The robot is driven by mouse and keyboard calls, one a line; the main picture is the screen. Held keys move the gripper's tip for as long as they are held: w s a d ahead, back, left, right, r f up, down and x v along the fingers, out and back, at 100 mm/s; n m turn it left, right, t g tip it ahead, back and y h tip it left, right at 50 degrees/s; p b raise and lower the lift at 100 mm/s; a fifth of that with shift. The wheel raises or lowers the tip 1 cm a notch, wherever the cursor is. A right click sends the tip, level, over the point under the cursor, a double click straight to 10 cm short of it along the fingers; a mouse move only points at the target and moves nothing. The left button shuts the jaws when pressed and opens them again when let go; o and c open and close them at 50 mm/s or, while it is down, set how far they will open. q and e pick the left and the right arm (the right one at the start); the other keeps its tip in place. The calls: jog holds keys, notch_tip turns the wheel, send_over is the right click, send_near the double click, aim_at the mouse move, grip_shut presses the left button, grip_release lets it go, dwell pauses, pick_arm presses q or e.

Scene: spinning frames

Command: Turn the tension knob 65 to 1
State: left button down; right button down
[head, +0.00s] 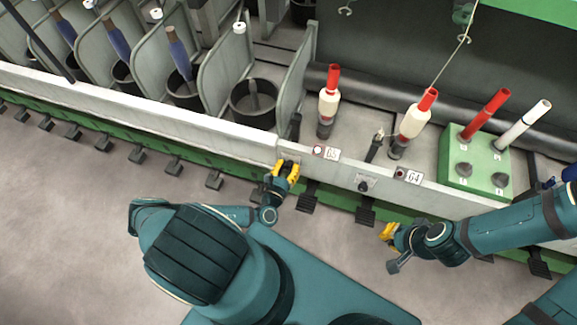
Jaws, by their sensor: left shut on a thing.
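The label plate 65 (326,153) is on the pale front rail, with a red-ringed round button beside it. My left gripper (285,170) is shut at the rail just left of this plate, on tension knob 65. Its yellow fingers hide nearly all of the knob, so its setting cannot be read. A matching dark knob (363,187) sits on the rail left of the label plate 64 (408,175). My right gripper (388,232) is in front of the rail, below plate 64, apart from it. Whether its fingers are open or shut is not clear.
Two red-and-white bobbins (329,105) stand behind the rail. A green box (474,170) with dark knobs and a red and a white tube stands at the right. Dark pedals (308,197) stick out below the rail. Grey dividers and dark cans fill the left. The floor is clear.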

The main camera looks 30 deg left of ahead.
pick_arm(q)
jog(key=n, duration=0.4)
jog(key=shift+p, duration=0.3)
jog(key=n, duration=0.4)
jog(key=shift+n+t, duration=0.3)
jog(key=shift+n, duration=0.1)
jog(key=n+y+b, duration=0.1)
jog(key=n+b, duration=0.1)
jog(key=n, duration=0.4)
jog(key=n+b, duration=0.1)
jog(key=n, duration=0.4)
jog(key=shift+n+y, duration=0.4)
jog(key=c, duration=0.9)
grip_release()
jog(key=shift+w, duration=0.1)
